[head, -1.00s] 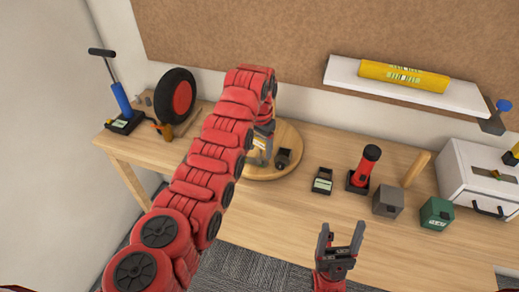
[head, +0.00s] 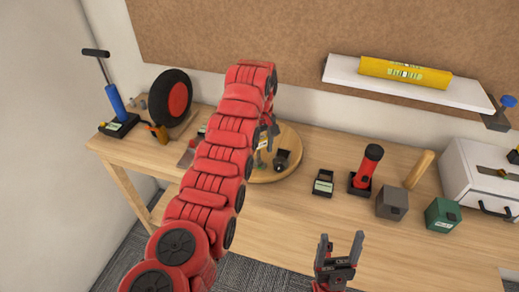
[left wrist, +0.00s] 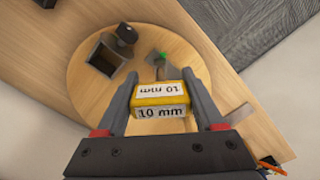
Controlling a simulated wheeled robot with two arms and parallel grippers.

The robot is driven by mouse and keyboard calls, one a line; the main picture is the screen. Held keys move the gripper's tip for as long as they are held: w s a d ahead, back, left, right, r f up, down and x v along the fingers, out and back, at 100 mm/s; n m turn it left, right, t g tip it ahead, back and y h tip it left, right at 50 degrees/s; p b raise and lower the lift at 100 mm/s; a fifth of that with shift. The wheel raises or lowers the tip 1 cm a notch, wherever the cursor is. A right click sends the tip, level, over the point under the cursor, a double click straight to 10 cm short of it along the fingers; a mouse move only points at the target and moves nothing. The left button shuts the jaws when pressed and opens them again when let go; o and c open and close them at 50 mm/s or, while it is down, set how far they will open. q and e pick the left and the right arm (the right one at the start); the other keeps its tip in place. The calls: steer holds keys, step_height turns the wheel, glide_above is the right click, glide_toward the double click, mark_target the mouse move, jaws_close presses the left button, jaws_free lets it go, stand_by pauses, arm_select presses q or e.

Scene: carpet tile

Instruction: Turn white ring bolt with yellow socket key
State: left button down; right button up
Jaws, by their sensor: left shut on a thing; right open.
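My left gripper (head: 268,135) is over the round wooden board on the bench, partly hidden by my own arm in the head view. In the left wrist view it is shut on the yellow socket key (left wrist: 161,95), a yellow block labelled "10 mm", held between the fingers over the board (left wrist: 86,70). A small green spot (left wrist: 163,55) shows just beyond the key. I cannot make out a white ring bolt; the key and gripper hide part of the board. My right gripper (head: 339,255) is open and empty in front of the bench.
A black open box (left wrist: 104,56) and a black knob (left wrist: 126,34) are on the board. A red-black wheel (head: 172,97) and blue pump (head: 116,100) stand left. A small black box (head: 323,182), red torch (head: 367,165), grey block (head: 392,201) and green block (head: 442,214) stand right.

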mark_target(260, 139)
arm_select(q)
steer(key=shift+m, duration=0.6)
steer(key=shift+r, duration=2.35)
steer(key=r+p, duration=0.1)
steer(key=p, duration=0.4)
steer(key=r+p, duration=0.1)
steer(key=p, duration=0.4)
steer(key=shift+w+a+r, duration=0.1)
steer(key=shift+w+r, duration=0.1)
steer(key=shift+w, duration=0.15)
steer(key=p, duration=0.7)
steer(key=shift+s+f, duration=0.15)
steer(key=shift+s, duration=0.15)
steer(key=shift+s+f+m+p, duration=0.1)
steer(key=shift+f+m+p, duration=0.2)
steer(key=shift+p, duration=0.35)
steer(key=shift+f, duration=0.1)
